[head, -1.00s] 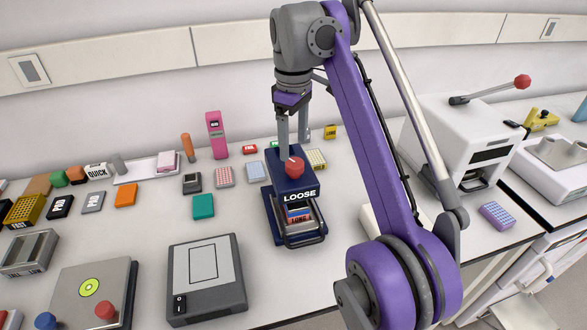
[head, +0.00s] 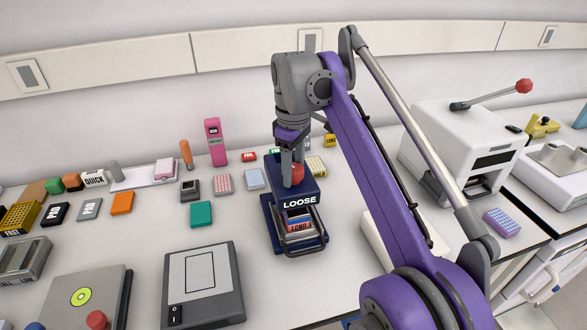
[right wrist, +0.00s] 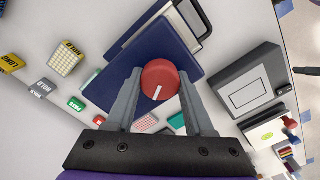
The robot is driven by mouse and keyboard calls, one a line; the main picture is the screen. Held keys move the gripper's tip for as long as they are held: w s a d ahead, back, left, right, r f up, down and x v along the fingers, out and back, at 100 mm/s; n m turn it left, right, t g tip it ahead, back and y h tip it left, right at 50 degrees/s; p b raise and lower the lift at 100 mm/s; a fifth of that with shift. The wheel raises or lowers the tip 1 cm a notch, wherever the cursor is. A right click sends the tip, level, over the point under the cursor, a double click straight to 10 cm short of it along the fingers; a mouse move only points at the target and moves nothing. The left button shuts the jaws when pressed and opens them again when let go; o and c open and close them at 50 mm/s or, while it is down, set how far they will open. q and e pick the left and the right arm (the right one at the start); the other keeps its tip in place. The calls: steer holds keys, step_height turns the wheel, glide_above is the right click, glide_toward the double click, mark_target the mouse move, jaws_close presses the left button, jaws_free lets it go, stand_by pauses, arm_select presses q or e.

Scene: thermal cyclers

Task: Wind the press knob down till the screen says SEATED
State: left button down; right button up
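The dark blue press (head: 284,188) stands on the bench, and its front label reads LOOSE. Its red round knob (head: 297,174) sits on top and also shows in the right wrist view (right wrist: 160,78), with a white line on its face. My right gripper (head: 290,172) points down at the knob. In the right wrist view its fingers (right wrist: 158,80) are apart, one on each side of the knob. I cannot tell whether they touch it. My left gripper is not in view.
A grey device with a screen (head: 203,285) lies left of the press. A teal block (head: 201,214) and several small racks and blocks lie to the left and behind. A white machine with a red-tipped lever (head: 460,145) stands at the right. Bare bench lies just left of the press.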

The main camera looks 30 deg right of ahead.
mark_target(294, 167)
jaws_close()
steer(key=shift+r+m+p, duration=0.15)
steer(key=shift+m+p, duration=1)
steer(key=shift+m, duration=0.15)
steer(key=shift+m+p, duration=0.85)
steer(key=shift+m, duration=0.75)
steer(key=o, duration=0.7)
jaws_free()
step_height(294, 167, up, 11)
steer(key=shift+f+p, duration=0.2)
steer(key=shift+p, duration=1.05)
